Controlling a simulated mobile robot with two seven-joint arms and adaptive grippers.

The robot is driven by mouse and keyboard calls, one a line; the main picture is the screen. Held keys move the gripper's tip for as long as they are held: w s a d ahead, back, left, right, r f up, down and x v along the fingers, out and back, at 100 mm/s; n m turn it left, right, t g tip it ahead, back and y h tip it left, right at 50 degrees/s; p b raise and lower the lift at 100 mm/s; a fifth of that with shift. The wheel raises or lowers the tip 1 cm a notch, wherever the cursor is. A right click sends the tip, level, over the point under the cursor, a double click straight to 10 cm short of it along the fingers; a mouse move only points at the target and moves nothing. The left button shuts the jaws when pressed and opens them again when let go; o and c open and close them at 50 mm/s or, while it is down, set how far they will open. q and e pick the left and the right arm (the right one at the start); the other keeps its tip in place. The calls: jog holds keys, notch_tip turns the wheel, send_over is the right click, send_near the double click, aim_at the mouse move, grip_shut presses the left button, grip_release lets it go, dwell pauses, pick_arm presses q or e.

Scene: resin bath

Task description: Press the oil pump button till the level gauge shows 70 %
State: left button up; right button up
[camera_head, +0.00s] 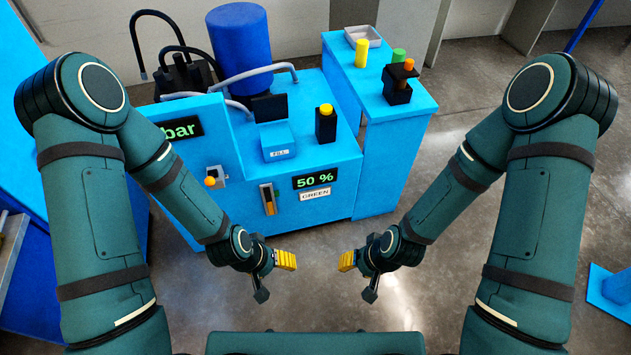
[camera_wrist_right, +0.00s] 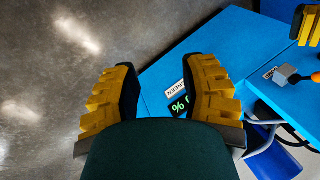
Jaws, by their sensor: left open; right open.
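The blue machine's display (camera_head: 318,179) reads 50 % in green, above a white label reading GREEN (camera_head: 315,194). A vertical gauge (camera_head: 268,199) with an orange-brown strip is on the front face. A yellow button on a black box (camera_head: 326,123) stands on the machine top; I cannot tell whether it is the oil pump button. My left gripper (camera_head: 275,275) and right gripper (camera_head: 358,277) are open and empty, in front of the machine, apart from it. In the right wrist view the right gripper (camera_wrist_right: 160,105) shows spread yellow fingers, with the display (camera_wrist_right: 180,106) partly hidden between them.
An orange knob on a grey plate (camera_head: 214,178) is on the front. A FILL-labelled lidded box (camera_head: 277,138) sits on top beside a blue drum (camera_head: 240,45). The side cabinet (camera_head: 400,110) bears a tray, yellow and green cylinders and a black holder. Floor in front is clear.

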grip_shut()
dwell(0.5)
dwell(0.8)
pick_arm(q)
jog(key=shift+c, duration=1.2)
jog(key=shift+a, duration=0.1)
jog(key=shift+c, duration=0.3)
